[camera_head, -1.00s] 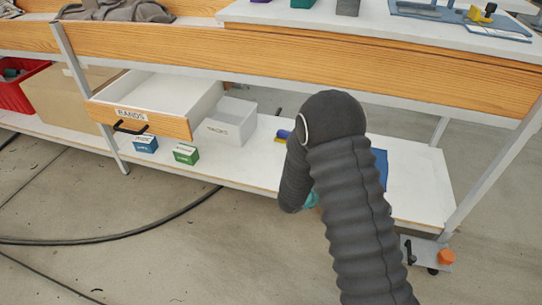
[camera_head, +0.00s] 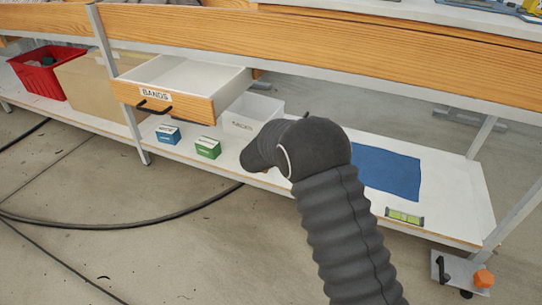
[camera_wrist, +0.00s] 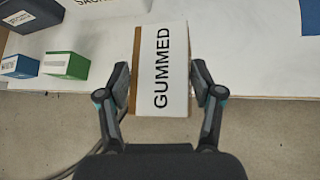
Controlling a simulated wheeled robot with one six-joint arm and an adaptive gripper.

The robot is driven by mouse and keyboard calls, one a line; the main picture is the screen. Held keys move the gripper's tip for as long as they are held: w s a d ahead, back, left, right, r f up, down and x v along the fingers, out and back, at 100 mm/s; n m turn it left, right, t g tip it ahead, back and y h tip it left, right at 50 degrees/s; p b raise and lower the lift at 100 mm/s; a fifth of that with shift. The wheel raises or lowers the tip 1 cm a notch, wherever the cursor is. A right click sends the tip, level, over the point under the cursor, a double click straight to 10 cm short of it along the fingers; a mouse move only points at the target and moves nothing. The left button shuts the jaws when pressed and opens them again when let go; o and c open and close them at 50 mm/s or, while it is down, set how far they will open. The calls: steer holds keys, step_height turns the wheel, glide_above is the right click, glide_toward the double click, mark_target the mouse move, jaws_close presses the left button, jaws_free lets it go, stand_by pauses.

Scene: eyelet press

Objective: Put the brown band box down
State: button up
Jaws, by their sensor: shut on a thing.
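The brown band box (camera_wrist: 137,70) shows close up in the wrist view, with a white top label reading GUMMED. My gripper (camera_wrist: 160,82) is shut on it, one finger pressed to each side. In that view the box overlaps the front edge of the white lower shelf (camera_wrist: 250,70); whether it touches the shelf I cannot tell. In the head view my arm hides the gripper and the box, in front of the shelf to the right of the small green box.
A green box (camera_head: 207,148) and a blue box (camera_head: 168,134) stand on the shelf, below the open BANDS drawer (camera_head: 165,95). A white bin (camera_head: 250,115) stands behind. A blue mat (camera_head: 388,175) and a yellow-green level (camera_head: 404,217) lie to the right, with bare shelf around them.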

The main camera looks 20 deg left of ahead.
steer(key=shift+w+a+f, duration=0.9)
steer(key=shift+w+f, duration=0.25)
steer(key=shift+f, duration=0.4)
steer(key=shift+w+a+f, duration=0.9)
steer(key=shift+w+f, duration=0.3)
steer(key=shift+f, duration=0.35)
steer(key=shift+w+a+f, duration=0.9)
steer(key=shift+w+f, duration=0.25)
steer(key=shift+f, duration=0.4)
steer(key=shift+f, duration=0.15)
steer(key=o, duration=1.3)
steer(key=shift+c, duration=0.2)
steer(key=shift+r+p, duration=0.25)
steer(key=shift+p, duration=0.05)
steer(key=v, duration=1.2)
steer(key=shift+d+f, duration=0.1)
